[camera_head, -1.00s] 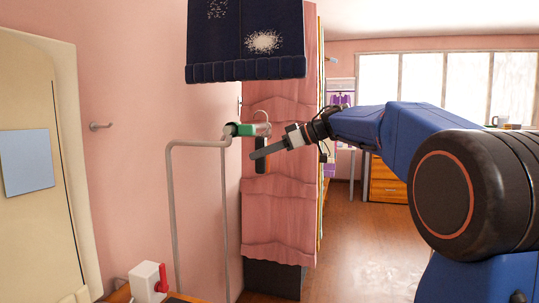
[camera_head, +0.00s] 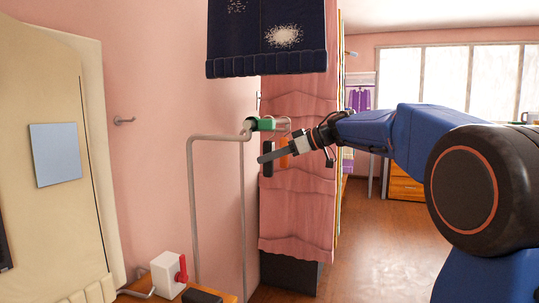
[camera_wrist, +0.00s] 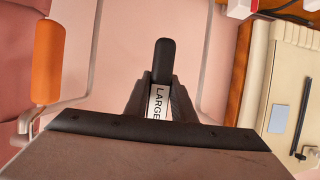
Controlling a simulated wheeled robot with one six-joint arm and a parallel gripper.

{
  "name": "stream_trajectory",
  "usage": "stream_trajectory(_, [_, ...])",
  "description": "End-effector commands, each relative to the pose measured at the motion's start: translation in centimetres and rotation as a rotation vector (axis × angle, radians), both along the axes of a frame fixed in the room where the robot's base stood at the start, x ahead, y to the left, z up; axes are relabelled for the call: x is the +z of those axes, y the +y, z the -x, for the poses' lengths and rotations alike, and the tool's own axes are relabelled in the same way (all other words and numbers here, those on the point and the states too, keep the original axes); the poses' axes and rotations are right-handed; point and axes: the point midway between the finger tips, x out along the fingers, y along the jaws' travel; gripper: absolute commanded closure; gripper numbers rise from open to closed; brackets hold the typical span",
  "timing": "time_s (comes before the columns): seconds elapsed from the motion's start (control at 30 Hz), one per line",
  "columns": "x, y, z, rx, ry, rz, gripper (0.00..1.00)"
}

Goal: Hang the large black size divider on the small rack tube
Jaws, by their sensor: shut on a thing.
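My gripper (camera_head: 278,154) is shut on the black size divider (camera_head: 267,167), which hangs roughly upright from the jaws. In the wrist view the divider's black end (camera_wrist: 163,60) sticks out past the fingers (camera_wrist: 156,103), and its white label reads LARGE. The grey small rack tube (camera_head: 215,137) is a bent tube by the pink wall, left of my gripper. The jaws are slightly below and right of its top bar. I cannot tell whether the divider touches the tube.
A green and white part (camera_head: 265,124) sits at the tube's end. A dark blue garment (camera_head: 266,45) hangs above. A pink ruffled cloth (camera_head: 298,205) is behind.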

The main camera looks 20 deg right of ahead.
Motion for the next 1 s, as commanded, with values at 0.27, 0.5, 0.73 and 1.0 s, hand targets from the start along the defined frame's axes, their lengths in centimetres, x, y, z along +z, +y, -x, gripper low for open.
stream_trajectory(0.27, [-0.03,0.00,0.01,0.000,0.000,0.000,1.00])
stream_trajectory(0.5, [-0.15,0.00,0.01,0.000,0.000,0.000,1.00])
stream_trajectory(0.73, [-0.50,0.00,0.01,0.000,0.000,0.000,1.00])
stream_trajectory(1.0, [-0.47,0.01,0.01,0.000,0.000,0.000,0.55])
